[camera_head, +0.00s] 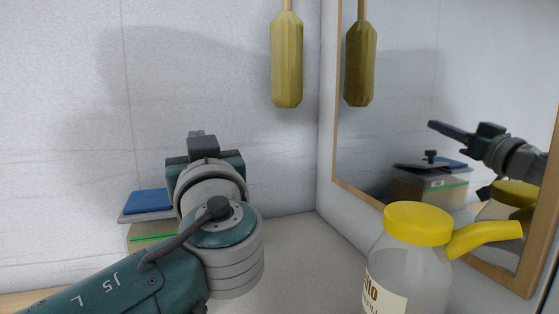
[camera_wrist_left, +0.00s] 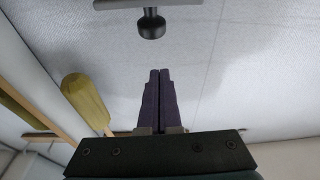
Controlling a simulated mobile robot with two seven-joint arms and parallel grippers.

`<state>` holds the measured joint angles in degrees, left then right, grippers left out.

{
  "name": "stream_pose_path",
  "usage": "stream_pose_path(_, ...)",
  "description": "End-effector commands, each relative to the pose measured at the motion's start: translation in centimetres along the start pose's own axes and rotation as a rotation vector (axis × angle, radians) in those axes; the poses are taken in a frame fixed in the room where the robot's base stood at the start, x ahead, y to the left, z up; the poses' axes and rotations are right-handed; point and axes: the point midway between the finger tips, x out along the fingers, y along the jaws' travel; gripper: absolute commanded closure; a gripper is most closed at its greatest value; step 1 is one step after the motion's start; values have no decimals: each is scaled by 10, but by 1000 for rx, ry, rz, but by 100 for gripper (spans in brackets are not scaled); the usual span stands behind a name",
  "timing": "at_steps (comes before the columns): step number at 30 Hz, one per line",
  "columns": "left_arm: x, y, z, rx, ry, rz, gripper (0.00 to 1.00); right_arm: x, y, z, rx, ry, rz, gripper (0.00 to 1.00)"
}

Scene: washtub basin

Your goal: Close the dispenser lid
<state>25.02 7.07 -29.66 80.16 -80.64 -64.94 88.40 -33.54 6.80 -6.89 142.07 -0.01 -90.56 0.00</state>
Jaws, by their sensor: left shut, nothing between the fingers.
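The dispenser seems to be the low box (camera_head: 152,233) with a green stripe, behind my left arm in the head view. A grey lid edge with a blue top (camera_head: 147,203) shows above it; my arm hides the rest. In the mirror, the lid's reflection (camera_head: 428,170) looks tilted, with a dark knob. The left wrist view shows a black knob (camera_wrist_left: 151,25) beyond the fingers, near the top edge. My left gripper (camera_head: 197,134), also in the left wrist view (camera_wrist_left: 159,74), is shut and empty, pointing toward the back wall. It appears apart from the knob.
A clear bottle with a yellow cap (camera_head: 417,223) and spout stands at the right front. A mirror (camera_head: 400,130) in a wooden frame lines the right wall. A yellow-green paddle-shaped object (camera_head: 287,62) hangs on the back wall. The counter (camera_head: 310,255) between arm and bottle is clear.

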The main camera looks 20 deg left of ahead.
Motion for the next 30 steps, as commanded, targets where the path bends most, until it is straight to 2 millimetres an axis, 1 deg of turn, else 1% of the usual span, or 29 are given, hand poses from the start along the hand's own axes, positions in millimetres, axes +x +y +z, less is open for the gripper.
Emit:
stream_pose_path(1, -6, 1, 14, 8, -7, 4, 100, 2, 0, 0, 1, 1, 0, 0)
stream_pose_path(3, -10, 1, 22, 5, -5, 5, 100, 3, 0, 0, 2, 3, -1, 0)
stream_pose_path(7, -14, 0, 34, 4, -6, 3, 100, 4, 0, 0, 2, 3, -1, 0)
stream_pose_path(12, -16, 1, 38, 2, -4, 4, 100, 4, 0, 0, 2, 4, -1, 0)
stream_pose_path(20, -16, 1, 38, 2, -4, 3, 100, 4, 0, 0, 2, 5, 0, 0)
stream_pose_path(23, -19, 0, 43, -1, -4, 3, 100, 13, 0, 2, 1, 6, 0, 0)
stream_pose_path(27, -26, 0, 56, -3, -4, 3, 100, 38, -1, 10, 0, 7, 1, 0)
stream_pose_path(30, -29, -1, 60, -2, -3, 3, 100, 53, -1, 14, -1, 6, 2, 0)
